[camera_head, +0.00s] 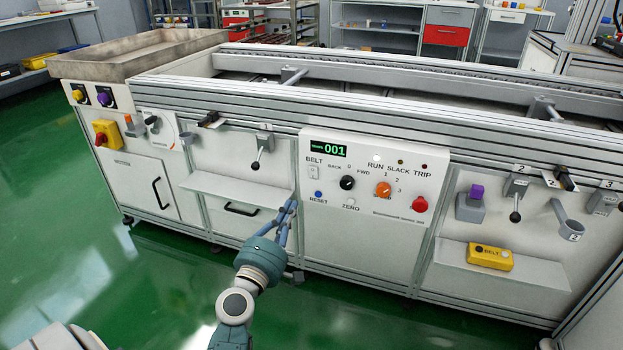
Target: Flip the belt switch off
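The belt switch (313,172) is a small white rocker under the word BELT, at the left of the white control panel (335,240). Its on or off position is too small to tell. My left gripper (291,206), with blue fingers, reaches up from below and stands just left of the panel's lower left edge. It is below and left of the switch and apart from it in the picture. Its fingers look close together, but I cannot tell whether they are shut. I see nothing held. My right gripper is not in view.
The panel also has a green 001 display (328,150), a black knob (347,183), an orange knob (383,189), a red button (419,204) and a blue reset button (318,194). A shelf (225,188) juts out left of the panel. A yellow BELT box (490,257) lies right.

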